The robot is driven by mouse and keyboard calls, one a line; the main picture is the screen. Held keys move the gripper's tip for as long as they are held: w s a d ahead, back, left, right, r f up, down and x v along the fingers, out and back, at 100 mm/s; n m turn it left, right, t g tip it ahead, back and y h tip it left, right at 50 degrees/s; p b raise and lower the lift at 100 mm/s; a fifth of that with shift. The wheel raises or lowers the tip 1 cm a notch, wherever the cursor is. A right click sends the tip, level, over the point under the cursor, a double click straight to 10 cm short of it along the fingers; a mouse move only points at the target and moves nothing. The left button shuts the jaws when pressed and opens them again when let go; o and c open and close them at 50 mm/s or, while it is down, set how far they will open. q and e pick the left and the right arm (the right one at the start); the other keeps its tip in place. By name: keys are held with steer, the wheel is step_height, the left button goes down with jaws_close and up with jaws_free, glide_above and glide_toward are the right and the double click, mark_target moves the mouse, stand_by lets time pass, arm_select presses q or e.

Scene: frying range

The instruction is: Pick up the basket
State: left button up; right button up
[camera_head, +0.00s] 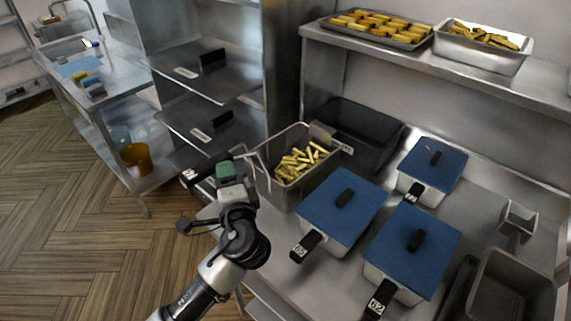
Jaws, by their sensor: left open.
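The basket (287,195) is a grey metal bin with cut yellow fries (298,163) inside. It stands upright at the left end of the steel counter, in the middle of the head view. My left gripper (226,168) is just left of the basket, raised beside its rim, open and with nothing visible between its fingers. Thin light bars show between the gripper and the basket's left side; I cannot tell whether the gripper touches them. My right gripper is not in view.
Blue-lidded containers (342,210) with black handles crowd the counter right of the basket. A dark empty bin (362,138) sits behind it. An upper shelf (440,68) holds trays of yellow food. A steel rack (205,70) stands left; wooden floor (90,235) is clear.

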arm_select(q)
steer(key=p+x, duration=0.1)
steer(key=x, duration=0.2)
steer(key=p+x, duration=0.1)
steer(key=x, duration=0.1)
steer(key=shift+w+d+r+p, duration=0.1)
steer(key=shift+d+r+p, duration=0.05)
steer(key=shift+r+p, duration=0.15)
steer(key=c, duration=0.3)
jaws_close()
